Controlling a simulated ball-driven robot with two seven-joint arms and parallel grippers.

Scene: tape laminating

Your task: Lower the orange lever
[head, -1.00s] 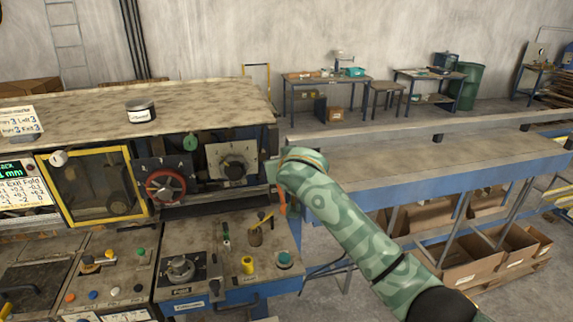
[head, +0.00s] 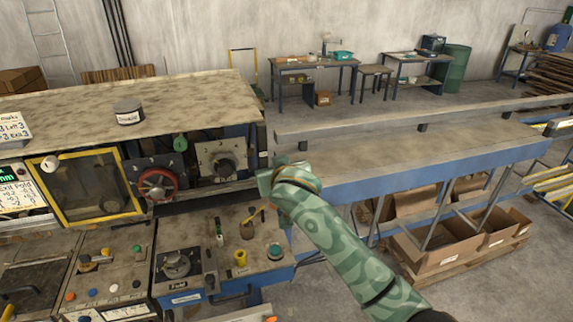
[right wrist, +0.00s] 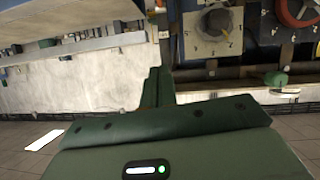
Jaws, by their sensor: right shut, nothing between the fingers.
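My right gripper (head: 266,181) is at the right end of the machine, beside the front panel with the black dial. In the right wrist view its dark green fingers (right wrist: 158,86) are together and hold nothing. I cannot make out the orange lever clearly now; my gripper and arm probably hide it in the head view. My left gripper is not in view.
The machine has a black dial (head: 226,167), a red handwheel (head: 158,185) and a yellow-framed window (head: 83,187). Below is a control desk with a yellow knob (head: 240,258) and a teal button (head: 274,251). A blue-sided conveyor table (head: 420,165) extends to the right.

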